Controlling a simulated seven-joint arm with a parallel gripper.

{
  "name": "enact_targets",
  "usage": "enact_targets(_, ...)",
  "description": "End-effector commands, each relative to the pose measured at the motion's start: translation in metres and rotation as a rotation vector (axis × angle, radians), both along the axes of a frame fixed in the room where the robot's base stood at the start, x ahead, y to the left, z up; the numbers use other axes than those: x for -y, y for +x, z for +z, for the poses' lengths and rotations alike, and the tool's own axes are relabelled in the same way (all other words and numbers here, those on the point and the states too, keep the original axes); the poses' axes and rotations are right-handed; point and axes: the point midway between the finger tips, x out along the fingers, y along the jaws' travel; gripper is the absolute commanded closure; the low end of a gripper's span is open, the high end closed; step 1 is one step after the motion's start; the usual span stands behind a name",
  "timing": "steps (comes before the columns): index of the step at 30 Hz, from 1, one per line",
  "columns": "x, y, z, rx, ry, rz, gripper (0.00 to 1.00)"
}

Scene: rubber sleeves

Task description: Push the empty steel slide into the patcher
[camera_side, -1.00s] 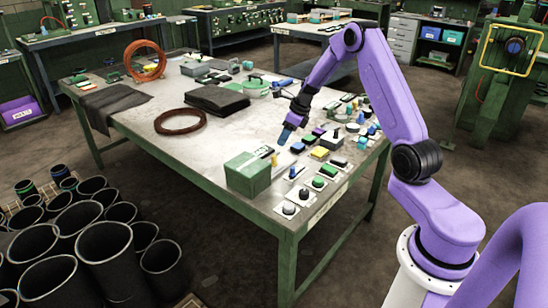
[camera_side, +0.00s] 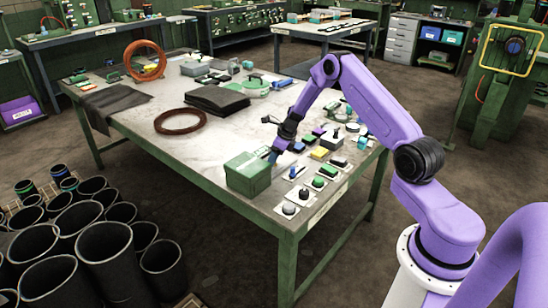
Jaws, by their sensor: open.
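A green metal box (camera_side: 247,176) stands near the front edge of the table; I take it to be the patcher, but no label on it is readable. My gripper (camera_side: 273,157) points down at the box's top right side, very close to it. Whether it touches the box cannot be told. The jaws are open and I see nothing held between them. The steel slide cannot be made out; the gripper covers part of the box's right side.
Several coloured buttons and knobs on small plates (camera_side: 320,183) line the table's right edge. A brown hose coil (camera_side: 180,121) and folded black sheets (camera_side: 217,99) lie farther left on the table (camera_side: 150,115). Black rubber sleeves (camera_side: 105,249) stand on the floor at front left.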

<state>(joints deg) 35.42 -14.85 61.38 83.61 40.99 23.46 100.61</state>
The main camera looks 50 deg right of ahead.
Motion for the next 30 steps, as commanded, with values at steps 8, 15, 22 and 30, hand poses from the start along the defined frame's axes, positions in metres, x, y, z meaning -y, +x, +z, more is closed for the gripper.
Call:
enact_targets(8,0.000,0.000,0.000,0.000,0.000,0.000,1.00)
enact_targets(15,-0.009,0.000,0.000,-0.001,0.001,0.002,1.00)
enact_targets(22,-0.035,0.000,0.000,-0.002,0.001,0.001,1.00)
enact_targets(30,-0.037,0.000,0.000,-0.003,0.004,0.005,0.65)
